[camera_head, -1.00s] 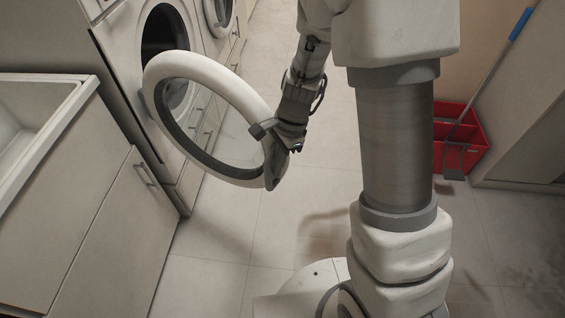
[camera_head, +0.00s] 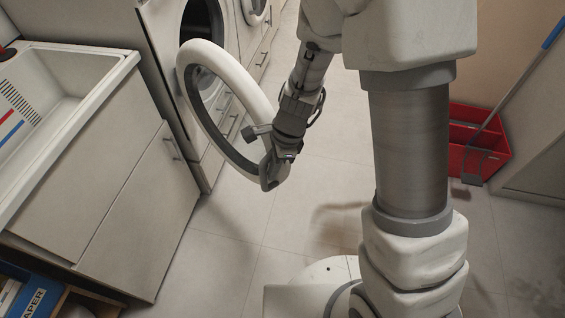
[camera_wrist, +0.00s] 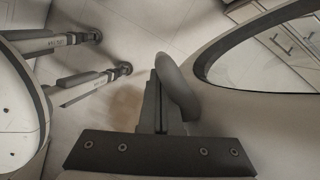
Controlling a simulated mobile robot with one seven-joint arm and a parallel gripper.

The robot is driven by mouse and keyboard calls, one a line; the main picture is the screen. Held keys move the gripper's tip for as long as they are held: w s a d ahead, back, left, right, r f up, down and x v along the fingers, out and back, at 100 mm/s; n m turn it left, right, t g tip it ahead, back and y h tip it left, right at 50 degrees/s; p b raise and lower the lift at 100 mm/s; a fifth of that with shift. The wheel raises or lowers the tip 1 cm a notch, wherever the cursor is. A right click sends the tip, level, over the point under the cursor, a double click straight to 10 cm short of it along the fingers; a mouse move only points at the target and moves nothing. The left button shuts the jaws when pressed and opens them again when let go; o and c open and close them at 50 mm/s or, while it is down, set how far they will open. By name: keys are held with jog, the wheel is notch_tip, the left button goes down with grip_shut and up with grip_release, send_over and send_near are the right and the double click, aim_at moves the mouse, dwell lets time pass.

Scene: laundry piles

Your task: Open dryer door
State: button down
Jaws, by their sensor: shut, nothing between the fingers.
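The dryer door (camera_head: 228,62) is a round door with a white ring rim. It stands swung out from the dryer front (camera_head: 163,38), and the dark drum opening (camera_head: 196,22) shows behind it. My gripper (camera_head: 274,168) is at the door's free edge, low on its right side. In the wrist view my gripper (camera_wrist: 157,78) is shut, with its fingers together beside a grey curved piece (camera_wrist: 180,88) at the door's edge. Whether they touch cannot be told. The door's rim and glass (camera_wrist: 265,55) fill the right of that view.
A white sink (camera_head: 75,75) on a cabinet (camera_head: 140,190) stands at the left. A red caddy (camera_head: 470,150) with a blue-handled mop stands at the right. Tiled floor (camera_head: 230,225) is clear between cabinet and my base. A blue box lies lower left.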

jog(key=s+a+m+p, duration=0.2)
jog(key=s+a, duration=0.3)
jog(key=a, duration=0.2)
jog(key=shift+a, duration=0.35)
jog(key=shift+d, duration=0.1)
